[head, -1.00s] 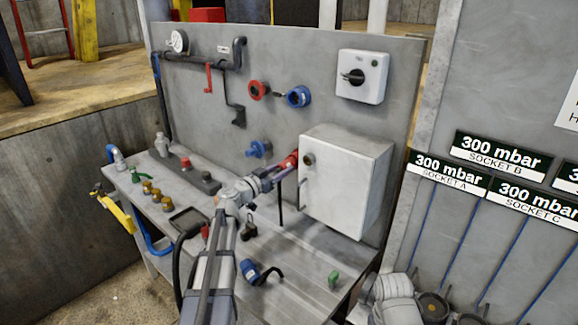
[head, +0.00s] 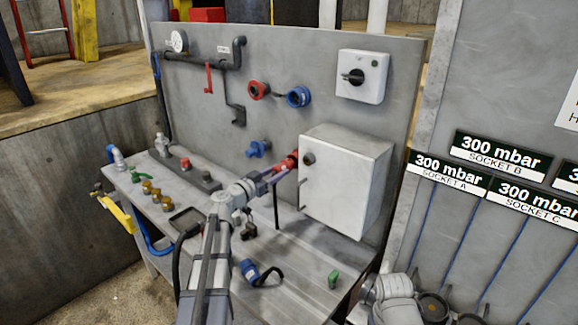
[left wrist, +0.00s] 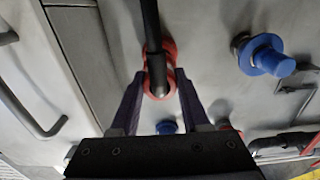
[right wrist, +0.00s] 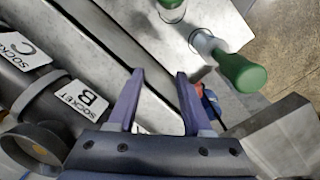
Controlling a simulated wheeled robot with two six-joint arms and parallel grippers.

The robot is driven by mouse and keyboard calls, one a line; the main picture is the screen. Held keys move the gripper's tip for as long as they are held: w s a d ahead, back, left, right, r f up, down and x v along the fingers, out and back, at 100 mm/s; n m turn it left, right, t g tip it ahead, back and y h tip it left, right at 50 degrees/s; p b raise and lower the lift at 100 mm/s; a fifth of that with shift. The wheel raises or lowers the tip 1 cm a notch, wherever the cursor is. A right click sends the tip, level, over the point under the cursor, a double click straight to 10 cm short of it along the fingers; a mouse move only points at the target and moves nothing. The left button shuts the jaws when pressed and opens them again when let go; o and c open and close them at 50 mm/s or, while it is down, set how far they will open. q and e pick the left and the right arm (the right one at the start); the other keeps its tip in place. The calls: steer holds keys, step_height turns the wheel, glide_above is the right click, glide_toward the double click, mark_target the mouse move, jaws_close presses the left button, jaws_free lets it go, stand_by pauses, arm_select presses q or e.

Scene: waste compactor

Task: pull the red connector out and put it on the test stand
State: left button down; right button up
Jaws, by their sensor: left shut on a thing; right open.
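The red connector (head: 291,159) is at the panel beside the left side of the grey box, with a black cable hanging below it. In the left wrist view, the red connector (left wrist: 160,85) lies between the fingers with the dark cable in front. My left gripper (head: 280,171) is shut on it; its fingers also show in the left wrist view (left wrist: 160,77). Whether the connector is still seated is hard to tell. My right gripper (right wrist: 156,75) is open and empty near green-handled parts. I cannot tell which part is the test stand.
The grey box (head: 345,180) sticks out close to the right of my left gripper. A blue connector (head: 258,149) is just left. A blue plug (head: 250,270) and a small green part (head: 334,278) are on the bench (head: 300,265). Red (head: 257,90) and blue (head: 298,96) sockets sit above.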

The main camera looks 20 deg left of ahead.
mark_target(272, 174)
arm_select(q)
steer(key=shift+v, duration=1.7)
